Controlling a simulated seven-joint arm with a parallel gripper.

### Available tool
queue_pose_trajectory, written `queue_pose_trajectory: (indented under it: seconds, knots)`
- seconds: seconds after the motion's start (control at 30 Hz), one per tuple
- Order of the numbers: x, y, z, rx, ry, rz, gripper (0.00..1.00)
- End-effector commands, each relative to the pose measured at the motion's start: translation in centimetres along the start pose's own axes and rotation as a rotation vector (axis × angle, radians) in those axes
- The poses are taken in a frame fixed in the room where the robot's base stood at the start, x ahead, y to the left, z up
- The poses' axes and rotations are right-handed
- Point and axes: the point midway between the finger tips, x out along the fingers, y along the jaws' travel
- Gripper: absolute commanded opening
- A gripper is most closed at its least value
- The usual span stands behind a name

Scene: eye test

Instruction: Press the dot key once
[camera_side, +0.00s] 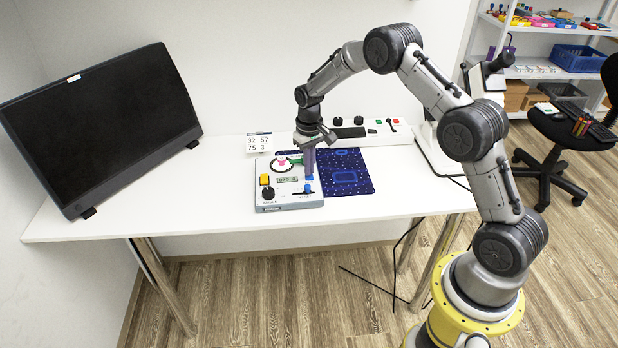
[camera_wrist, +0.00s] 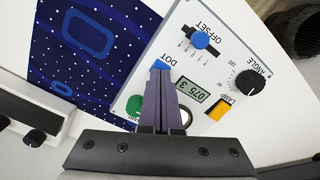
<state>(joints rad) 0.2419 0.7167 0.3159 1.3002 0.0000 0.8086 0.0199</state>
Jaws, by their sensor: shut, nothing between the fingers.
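The control panel (camera_side: 290,206) is a light box on the table, also in the wrist view (camera_wrist: 262,55). Its blue key (camera_wrist: 160,65) beside the label DOT is partly hidden by my fingertips. In the side view the blue key (camera_side: 309,179) shows just under my fingertips. My gripper (camera_wrist: 162,77) is shut and empty, its purple-grey fingers pointing down at the key, also in the side view (camera_side: 308,173). I cannot tell whether the tips touch the key or hover. The display (camera_wrist: 189,97) appears to read 075 3.
The panel also has a blue OFFSET slider (camera_wrist: 200,40), black ANGLE knob (camera_wrist: 248,82), orange LAMP key (camera_wrist: 218,109) and green part (camera_wrist: 134,105). A dark blue mat (camera_side: 347,180) lies to the right. A number card (camera_side: 259,143), monitor (camera_side: 102,125) and long white console (camera_side: 372,131) stand nearby.

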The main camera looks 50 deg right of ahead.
Motion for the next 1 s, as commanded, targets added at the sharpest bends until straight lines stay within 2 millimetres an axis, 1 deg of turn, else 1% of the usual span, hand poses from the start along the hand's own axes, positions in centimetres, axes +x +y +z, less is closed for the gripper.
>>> queue_pose_trajectory:
  seconds: [0.9,1.0]
  knots:
    - [1.3,0.0,0.0,0.000,0.000,0.000,0.00]
    - [1.1,0.0,0.0,0.000,0.001,0.000,0.00]
